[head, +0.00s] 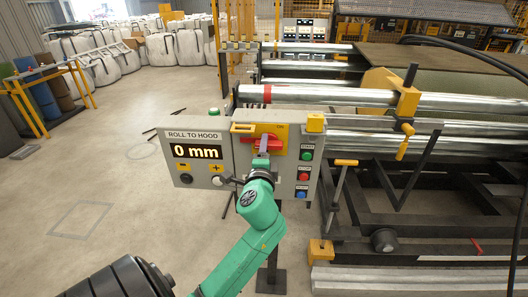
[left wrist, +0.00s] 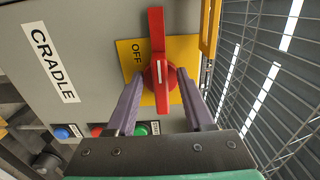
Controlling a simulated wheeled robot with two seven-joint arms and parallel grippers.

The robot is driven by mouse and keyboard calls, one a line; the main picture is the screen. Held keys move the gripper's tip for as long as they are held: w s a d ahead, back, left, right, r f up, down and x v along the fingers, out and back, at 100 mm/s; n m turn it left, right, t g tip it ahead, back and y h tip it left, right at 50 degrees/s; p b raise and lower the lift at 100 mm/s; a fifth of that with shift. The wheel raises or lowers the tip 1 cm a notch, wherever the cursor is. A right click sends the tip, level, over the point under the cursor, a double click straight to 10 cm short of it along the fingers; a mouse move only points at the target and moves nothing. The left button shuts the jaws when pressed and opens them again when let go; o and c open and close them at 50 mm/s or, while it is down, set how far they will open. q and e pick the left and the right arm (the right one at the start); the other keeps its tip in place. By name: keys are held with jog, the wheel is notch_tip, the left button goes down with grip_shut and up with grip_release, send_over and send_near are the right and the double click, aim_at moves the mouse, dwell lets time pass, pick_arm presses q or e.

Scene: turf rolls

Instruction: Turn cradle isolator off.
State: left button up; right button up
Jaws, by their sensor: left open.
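The cradle isolator is a red rotary handle (head: 250,137) on a yellow plate (head: 281,130) on the grey control panel. In the left wrist view the red handle (left wrist: 156,30) has a white line on its hub and lies lengthwise up the picture; it looks about level in the head view. The word OFF stands beside it on the yellow plate (left wrist: 128,48). My left gripper (head: 264,146) is in front of the handle, open; in the left wrist view its fingers (left wrist: 160,88) stand on either side of the hub. I cannot tell whether they touch it. My right gripper is out of view.
A "0 mm" display (head: 196,151) is on the panel's left part. Green (head: 306,155), red (head: 303,176) and blue (head: 301,194) buttons line its right side. Metal rollers (head: 350,95) and the machine frame stand behind and right. Open floor (head: 110,180) lies left.

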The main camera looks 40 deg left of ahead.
pick_arm(q)
jog(key=b+v, duration=0.1)
jog(key=v, duration=1.3)
jog(key=shift+s+d+b, duration=0.15)
jog(key=shift+s+b, duration=0.1)
jog(key=shift+b, duration=0.1)
jog(key=shift+w+f, duration=0.1)
